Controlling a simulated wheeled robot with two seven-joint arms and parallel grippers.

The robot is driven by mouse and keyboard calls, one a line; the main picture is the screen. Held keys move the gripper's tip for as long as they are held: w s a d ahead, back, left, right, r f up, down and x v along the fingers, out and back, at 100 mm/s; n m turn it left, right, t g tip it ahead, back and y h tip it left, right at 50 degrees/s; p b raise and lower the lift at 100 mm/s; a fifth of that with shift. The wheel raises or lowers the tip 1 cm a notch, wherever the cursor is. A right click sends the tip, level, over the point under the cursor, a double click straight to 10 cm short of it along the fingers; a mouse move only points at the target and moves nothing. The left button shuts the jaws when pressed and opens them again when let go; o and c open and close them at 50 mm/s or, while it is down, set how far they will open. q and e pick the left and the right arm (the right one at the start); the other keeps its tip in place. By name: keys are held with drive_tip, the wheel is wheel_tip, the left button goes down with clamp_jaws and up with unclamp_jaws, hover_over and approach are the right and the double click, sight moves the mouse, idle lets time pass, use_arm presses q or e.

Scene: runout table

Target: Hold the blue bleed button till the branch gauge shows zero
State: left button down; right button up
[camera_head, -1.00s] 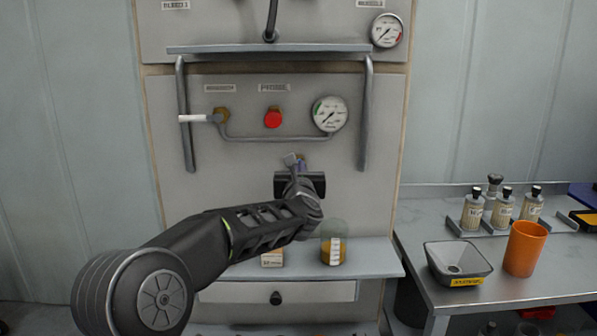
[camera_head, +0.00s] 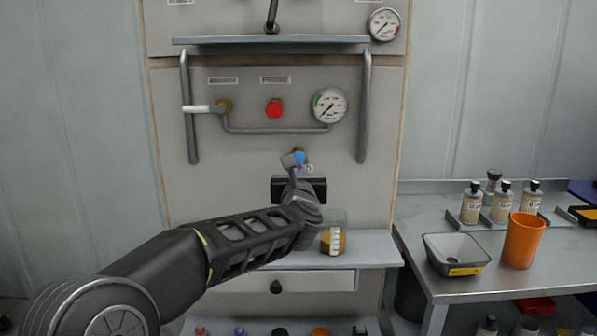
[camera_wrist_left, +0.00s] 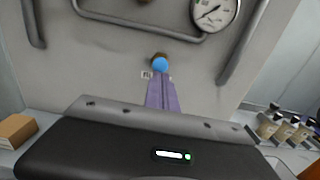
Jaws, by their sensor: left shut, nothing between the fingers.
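The blue bleed button (camera_head: 299,157) sits low on the grey panel; it also shows in the left wrist view (camera_wrist_left: 160,64). My left gripper (camera_head: 291,163) is shut and empty. In the wrist view its closed purple-grey fingers (camera_wrist_left: 162,90) point up at the button, with the tips at its lower edge. I cannot tell whether they touch or press it. The branch gauge (camera_head: 329,105) is a round white dial above and right of the button, with a green mark at its left; its needle is too small to read surely. My right gripper is not in view.
A red button (camera_head: 274,109) and a white-handled valve (camera_head: 207,108) sit above. Vertical rails (camera_head: 364,110) flank the panel. A beaker with amber liquid (camera_head: 333,238) stands on the shelf below.

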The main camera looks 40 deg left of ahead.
use_arm(q)
drive_tip(key=v, duration=0.6)
drive_tip(key=shift+w+d+r+b, duration=0.1)
drive_tip(key=shift+r+b, duration=0.05)
drive_tip(key=shift+b, duration=0.25)
